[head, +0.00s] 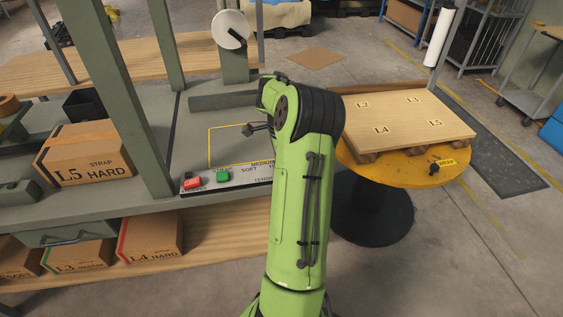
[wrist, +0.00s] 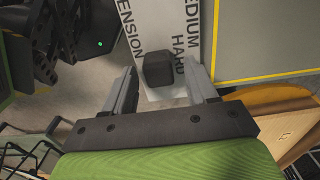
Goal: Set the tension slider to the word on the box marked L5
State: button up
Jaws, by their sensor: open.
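The box marked L5 (head: 85,155) stands on the bench at the left in the head view and reads "STRAP" and "HARD". The tension panel (head: 240,178) lies along the bench's front edge; "SOFT" and part of "MEDIUM" show, and my arm hides its right end. In the wrist view the panel (wrist: 152,25) shows "TENSION", "MEDIUM" and "HARD". The black slider knob (wrist: 158,69) is beside the word "HARD". My gripper (wrist: 164,82) is open, with the knob between its fingertips in the picture; I cannot tell whether they touch it.
A red button (head: 193,181) and a green button (head: 223,176) are at the panel's left end. A green post (head: 118,90) rises from the bench. A yellow turntable (head: 400,172) with a wooden board (head: 410,115) stands right of my arm. Boxes marked L3 (head: 80,257) and L4 (head: 150,236) are below.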

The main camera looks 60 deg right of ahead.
notch_tip(320, 180, up, 15)
jog(key=p, duration=0.5)
jog(key=shift+r, duration=0.15)
